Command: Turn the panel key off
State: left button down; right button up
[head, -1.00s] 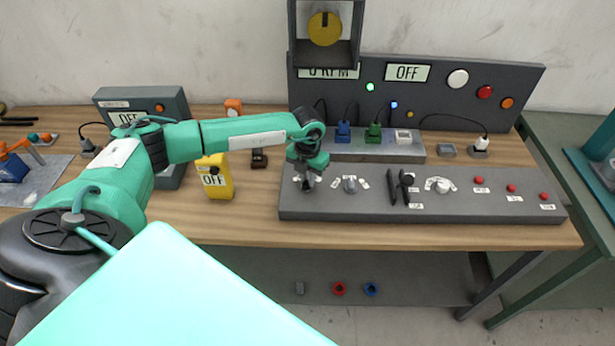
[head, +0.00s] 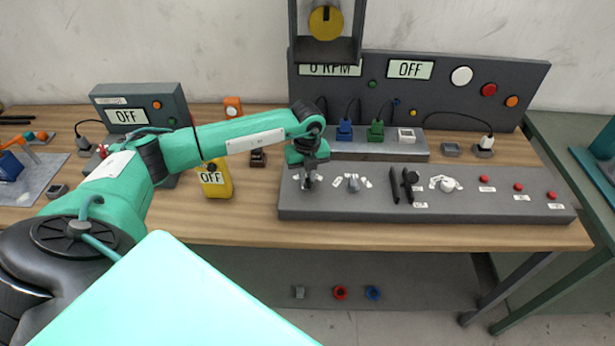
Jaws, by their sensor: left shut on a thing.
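The grey control panel (head: 450,206) lies on the wooden bench and carries a row of controls. My left gripper (head: 308,183) points down at the panel's left end and is shut on the small panel key there. The key is mostly hidden by the fingers, so its exact angle cannot be told. The upright board (head: 450,75) behind has a display (head: 410,69) reading OFF and another, partly hidden, reading 0 RPM. The green lamp (head: 373,84) on the board is dark. My right gripper is out of view.
Beside the gripper on the panel are a grey knob (head: 353,183), a black lever (head: 408,184), a white dial (head: 446,184) and red buttons (head: 484,179). A yellow meter (head: 215,180) stands left of the panel. A dark frame with a yellow disc (head: 326,24) rises behind.

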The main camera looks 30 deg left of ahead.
aim_at(307, 177)
pick_arm(q)
jog(key=shift+n, duration=1.2)
jog(key=shift+r, duration=0.1)
jog(key=c, duration=1.4)
grip_release()
jog(key=shift+b, duration=0.3)
notch_tip(307, 177, up, 14)
jog(key=b, duration=0.3)
jog(key=shift+b, duration=0.35)
jog(key=shift+f, duration=0.2)
